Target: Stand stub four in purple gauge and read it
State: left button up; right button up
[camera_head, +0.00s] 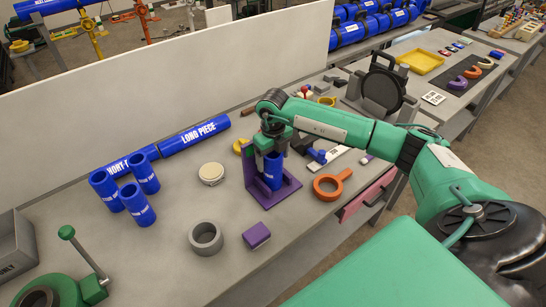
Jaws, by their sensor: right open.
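The purple gauge (286,190) stands on the grey bench, with a flat base and an upright plate at its left. A blue pipe stub (273,172) stands upright in the gauge; its number cannot be read. My right gripper (274,146) is open at the top of this stub, pointing down, and partly hides the stub's upper end. I cannot tell whether its fingers touch the stub. Three more blue stubs stand upright at the left: one (104,188) at the left, one (146,175) behind, one (138,206) in front. My left gripper is not in view.
A blue long piece (196,136) lies behind the stubs near the white panel (140,100). A grey ring (206,238), a purple block (257,235), a round pale disc (211,173) and an orange ring tool (328,186) lie around the gauge. A green-handled tool (68,233) stands front left.

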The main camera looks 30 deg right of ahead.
notch_tip(320, 180, up, 11)
jog(key=b, duration=0.5)
jog(key=shift+f, duration=0.2)
jog(key=shift+r, duration=0.8)
